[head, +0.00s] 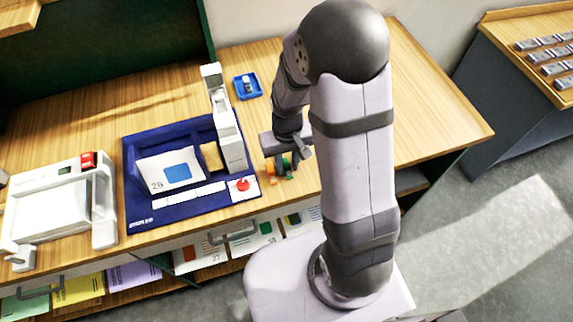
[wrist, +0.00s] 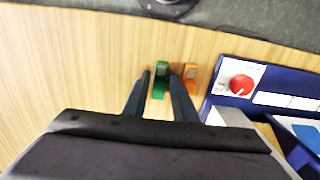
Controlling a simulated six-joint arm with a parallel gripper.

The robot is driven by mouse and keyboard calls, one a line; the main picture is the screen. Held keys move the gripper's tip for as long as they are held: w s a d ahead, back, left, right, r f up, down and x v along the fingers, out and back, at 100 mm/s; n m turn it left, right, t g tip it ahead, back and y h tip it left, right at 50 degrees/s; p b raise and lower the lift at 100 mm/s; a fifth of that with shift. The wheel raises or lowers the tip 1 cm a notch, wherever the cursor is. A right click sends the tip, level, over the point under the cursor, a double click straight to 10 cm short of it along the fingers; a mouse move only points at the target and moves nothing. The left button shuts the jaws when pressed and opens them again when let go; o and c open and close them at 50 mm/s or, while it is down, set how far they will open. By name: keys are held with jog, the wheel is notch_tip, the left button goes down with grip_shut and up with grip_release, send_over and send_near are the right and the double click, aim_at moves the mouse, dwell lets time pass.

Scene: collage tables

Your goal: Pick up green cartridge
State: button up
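The green cartridge (wrist: 160,80) stands on the wooden table, between the fingertips of my gripper (wrist: 161,76) in the wrist view. Narrow gaps show between it and both fingers, so my gripper is open; whether its fingertips are level with the cartridge is hard to tell. In the head view, the green cartridge (head: 286,163) is mostly hidden by my gripper (head: 280,163), which points down over it near the table's front edge. An orange cartridge (wrist: 189,76) stands just right of the right finger in the wrist view.
A blue stamping station (wrist: 232,65) with a red button (wrist: 241,85) lies close to the right in the wrist view. A small blue tray (head: 247,87) stands behind my gripper in the head view. A white machine (head: 62,205) is far left. The table right of my arm is clear.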

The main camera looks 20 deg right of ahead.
aim_at(287, 166)
jog(key=shift+f, duration=0.2)
jog(key=c, duration=0.6)
jog(key=shift+o, duration=0.2)
jog(key=shift+r, duration=0.1)
notch_tip(287, 166, up, 10)
jog(key=b, duration=0.2)
jog(key=w+a+r+p, duration=0.4)
jog(key=r, duration=0.1)
jog(key=w+a+r+p, duration=0.4)
jog(key=w+r+p, duration=0.1)
jog(key=w+a+r+p, duration=0.4)
jog(key=a+p, duration=0.1)
jog(key=shift+w+r, duration=0.25)
jog(key=shift+r, duration=0.15)
